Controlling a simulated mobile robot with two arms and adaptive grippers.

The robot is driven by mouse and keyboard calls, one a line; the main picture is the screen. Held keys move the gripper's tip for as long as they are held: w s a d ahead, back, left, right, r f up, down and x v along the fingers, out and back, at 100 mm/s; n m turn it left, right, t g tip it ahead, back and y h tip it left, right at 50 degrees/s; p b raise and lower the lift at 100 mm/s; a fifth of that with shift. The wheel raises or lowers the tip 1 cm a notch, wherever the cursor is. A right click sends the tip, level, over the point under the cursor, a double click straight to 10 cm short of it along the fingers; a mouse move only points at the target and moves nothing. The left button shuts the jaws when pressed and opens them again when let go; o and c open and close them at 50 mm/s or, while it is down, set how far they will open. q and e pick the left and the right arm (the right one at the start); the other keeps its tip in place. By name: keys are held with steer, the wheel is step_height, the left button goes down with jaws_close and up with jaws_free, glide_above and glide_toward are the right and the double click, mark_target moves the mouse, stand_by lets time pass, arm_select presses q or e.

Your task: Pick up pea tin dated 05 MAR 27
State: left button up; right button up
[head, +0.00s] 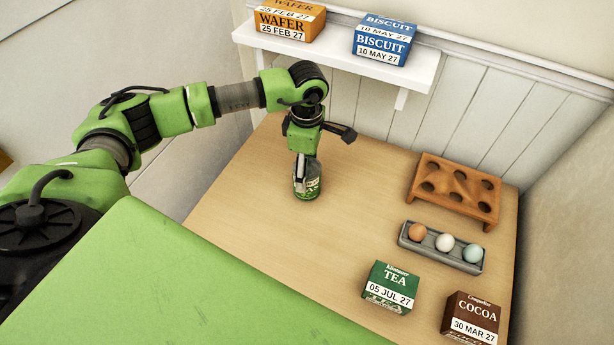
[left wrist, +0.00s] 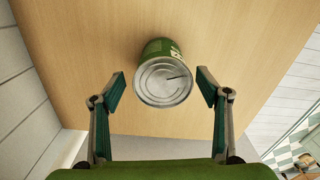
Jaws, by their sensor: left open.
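A green tin (head: 309,184) with a bare metal lid stands on the wooden table in the head view, partly hidden by my left gripper (head: 304,165). It also shows in the left wrist view (left wrist: 164,82), seen from above. I cannot read a date on its label. My left gripper (left wrist: 160,88) is open, pointing down at the tin, one finger to each side of the lid in the wrist view. A gap shows between each finger and the tin. My right gripper is not in view.
A shelf (head: 336,56) holds a wafer box (head: 289,19) and a biscuit box (head: 383,39). On the table (head: 250,225) are a brown holed rack (head: 456,190), a grey tray (head: 411,243) with three eggs, a tea box (head: 390,288) and a cocoa box (head: 471,318). The table's middle is clear.

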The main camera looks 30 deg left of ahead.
arm_select(q)
steer(key=f+p, duration=0.2)
steer(key=f, duration=0.2)
steer(key=shift+s+f, duration=0.1)
steer(key=shift+s, duration=0.1)
steer(key=shift+f, duration=0.5)
steer(key=shift+w, duration=0.1)
steer(key=c, duration=1.6)
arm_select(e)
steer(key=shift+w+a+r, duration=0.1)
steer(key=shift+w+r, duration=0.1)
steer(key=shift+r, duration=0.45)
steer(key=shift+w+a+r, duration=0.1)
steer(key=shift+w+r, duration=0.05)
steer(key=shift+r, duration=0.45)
